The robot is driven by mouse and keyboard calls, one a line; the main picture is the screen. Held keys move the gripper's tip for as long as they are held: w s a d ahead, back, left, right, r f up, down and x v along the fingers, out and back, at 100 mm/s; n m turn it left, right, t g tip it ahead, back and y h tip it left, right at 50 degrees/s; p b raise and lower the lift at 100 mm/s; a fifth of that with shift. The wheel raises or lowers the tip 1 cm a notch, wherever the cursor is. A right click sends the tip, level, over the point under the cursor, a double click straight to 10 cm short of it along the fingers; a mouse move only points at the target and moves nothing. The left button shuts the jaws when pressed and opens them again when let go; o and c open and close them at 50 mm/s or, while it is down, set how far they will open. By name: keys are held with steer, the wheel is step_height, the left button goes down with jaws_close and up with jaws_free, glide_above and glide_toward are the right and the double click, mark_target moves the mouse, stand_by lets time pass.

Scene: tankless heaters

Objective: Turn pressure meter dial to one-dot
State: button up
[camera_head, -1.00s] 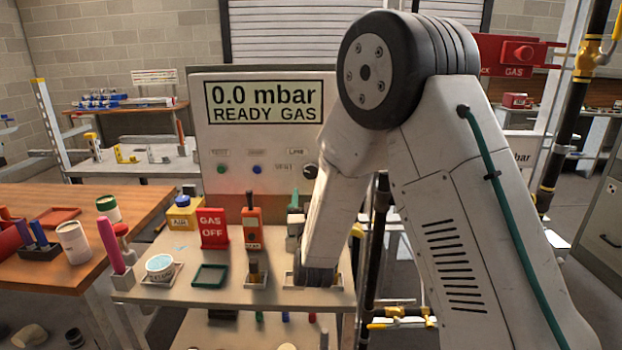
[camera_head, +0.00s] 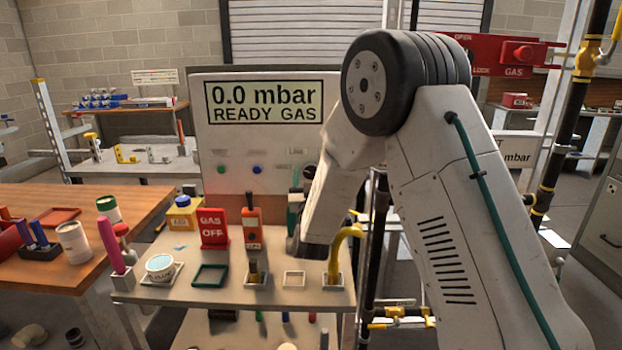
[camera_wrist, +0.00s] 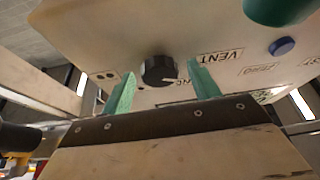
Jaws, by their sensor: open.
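The pressure meter (camera_head: 262,140) is a pale panel standing behind the bench, and its screen (camera_head: 264,103) reads "0.0 mbar READY GAS". Its black round dial (camera_wrist: 158,70) shows in the wrist view with a pale pointer line toward the lower right. In the head view the dial (camera_head: 310,171) is beside my forearm. My gripper (camera_wrist: 162,68) is open. Its green fingers appear on either side of the dial in the picture, with the dial beyond them; contact is not clear.
A blue button (camera_wrist: 282,46) is on the panel near a "VENT" label.

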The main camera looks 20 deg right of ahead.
steer(key=c, duration=1)
steer(key=shift+m, duration=0.4)
steer(key=m+h, duration=0.1)
steer(key=m, duration=0.1)
steer(key=m+g+h, duration=0.1)
steer(key=m, duration=0.2)
steer(key=shift+a+h, duration=0.2)
steer(key=shift+h, duration=0.2)
steer(key=m+g+h, duration=0.1)
steer(key=m, duration=0.2)
steer(key=m+g+h, duration=0.1)
steer(key=m, duration=0.2)
steer(key=shift+a+r+m, duration=0.1)
steer(key=shift+a+m, duration=0.05)
steer(key=shift+m, duration=0.15)
steer(key=m+g, duration=0.1)
steer(key=m, duration=0.1)
steer(key=m+g+h, duration=0.1)
steer(key=m, duration=0.2)
steer(key=shift+w+r+g, duration=0.1)
steer(key=shift+g, duration=0.2)
steer(key=shift+a+r+m+g+y, duration=0.15)
steer(key=shift+m+g, duration=0.3)
steer(key=shift+m, duration=0.85)
steer(key=shift+d+m+g+y, duration=0.15)
steer(key=shift+m+g, duration=0.3)
steer(key=shift+m, duration=0.85)
steer(key=shift+a, duration=0.1)
